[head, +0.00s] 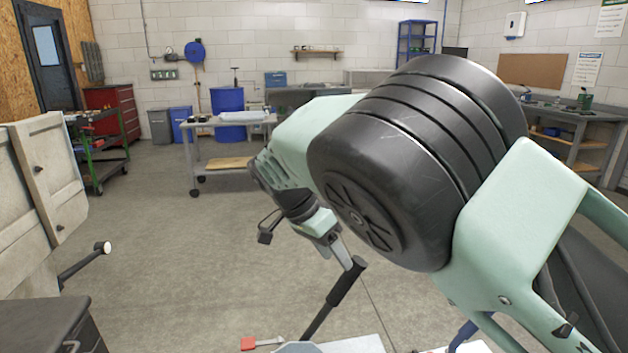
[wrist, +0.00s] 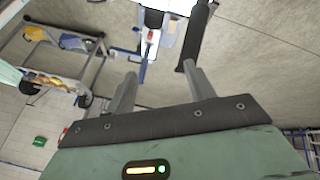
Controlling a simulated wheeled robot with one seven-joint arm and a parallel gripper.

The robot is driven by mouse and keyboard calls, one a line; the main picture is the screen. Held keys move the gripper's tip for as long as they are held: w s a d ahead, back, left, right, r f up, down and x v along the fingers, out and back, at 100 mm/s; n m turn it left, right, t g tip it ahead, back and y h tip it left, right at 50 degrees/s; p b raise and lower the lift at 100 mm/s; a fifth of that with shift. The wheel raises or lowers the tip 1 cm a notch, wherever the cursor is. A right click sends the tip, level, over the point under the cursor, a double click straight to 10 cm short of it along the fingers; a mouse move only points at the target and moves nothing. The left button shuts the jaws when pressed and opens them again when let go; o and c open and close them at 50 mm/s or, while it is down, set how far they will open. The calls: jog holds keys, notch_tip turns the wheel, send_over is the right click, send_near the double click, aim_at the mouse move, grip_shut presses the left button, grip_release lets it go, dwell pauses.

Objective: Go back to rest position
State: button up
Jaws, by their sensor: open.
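My arm fills the right half of the head view, with its pale green links and large black joint. My gripper (head: 345,254) hangs below the arm near the middle of that view, partly hidden by its own wrist. In the wrist view the two grey fingers of my gripper (wrist: 159,70) stand well apart with nothing between them. A black bar-like handle (head: 334,298) shows just below the gripper; it also shows beyond the right finger in the wrist view (wrist: 196,38). Whether the finger touches it I cannot tell.
A wheeled table (head: 192,158) stands behind the gripper. A green cart (head: 100,160) and red cabinet (head: 125,103) are at left. A wooden panel (head: 40,185) and dark cabinet (head: 40,325) stand near left. A red-ended tool (head: 249,343) lies at the bottom. Middle-left floor is clear.

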jog(key=s+d+r+n+y+p, duration=0.2)
jog(key=s+n, duration=0.4)
jog(key=s, duration=0.4)
jog(key=s+d+r+n+y+p, duration=0.2)
jog(key=s+d+r+n, duration=0.3)
jog(key=s, duration=0.6)
jog(key=s+d+r+n+y+p, duration=0.2)
jog(key=s+d+r+n+p, duration=0.1)
jog(key=s+n, duration=0.4)
jog(key=s+d+r, duration=0.1)
jog(key=s, duration=0.2)
jog(key=shift+s+d+y, duration=0.15)
jog(key=shift+d+y, duration=0.15)
jog(key=shift+d, duration=0.1)
jog(key=shift+r, duration=0.15)
